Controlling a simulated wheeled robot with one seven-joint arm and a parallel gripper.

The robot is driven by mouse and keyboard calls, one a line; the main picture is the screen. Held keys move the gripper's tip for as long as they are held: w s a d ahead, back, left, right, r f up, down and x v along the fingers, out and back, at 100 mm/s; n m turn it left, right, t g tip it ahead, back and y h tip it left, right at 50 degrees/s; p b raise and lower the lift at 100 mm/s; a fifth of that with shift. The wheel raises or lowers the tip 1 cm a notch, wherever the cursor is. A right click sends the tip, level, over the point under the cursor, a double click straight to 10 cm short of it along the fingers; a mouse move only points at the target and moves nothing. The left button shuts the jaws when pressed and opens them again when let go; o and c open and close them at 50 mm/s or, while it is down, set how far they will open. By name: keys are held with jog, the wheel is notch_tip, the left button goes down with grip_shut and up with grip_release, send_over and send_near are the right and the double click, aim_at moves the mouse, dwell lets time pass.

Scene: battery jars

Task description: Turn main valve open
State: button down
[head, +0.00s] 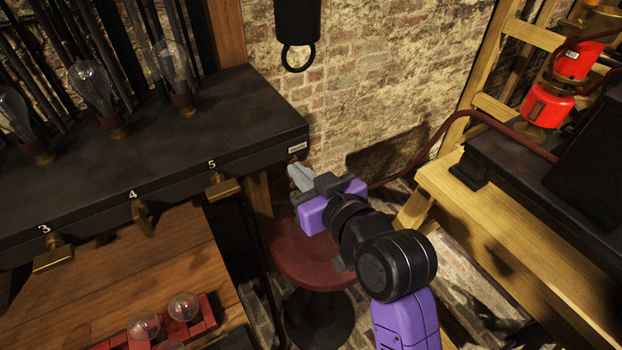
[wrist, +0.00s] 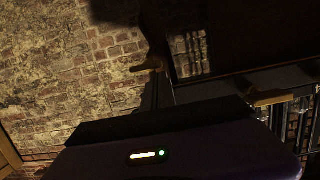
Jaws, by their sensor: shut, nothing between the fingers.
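My gripper (head: 301,178) is in the middle of the head view, with its grey fingers shut and empty. It is over the red stool, just right of the black bench's corner, and touches nothing that I can see. No part is clearly marked as the main valve. Brass levers marked 3 (head: 54,256), 4 (head: 142,218) and 5 (head: 223,186) sit along the bench's front edge. In the wrist view a brass handle-like piece (wrist: 148,65) stands out against the brick wall; I cannot tell whether it is the valve. The fingertips are hidden in that view.
The black bench (head: 262,107) carries several glass bulbs. A round red stool (head: 300,250) stands below my gripper. A wooden frame (head: 470,200) and a red device (head: 546,105) with a dark red hose (head: 440,133) are at right. A black cylinder with a ring (head: 298,55) hangs behind.

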jog(key=shift+w+a+f, duration=0.1)
jog(key=shift+w+a, duration=0.1)
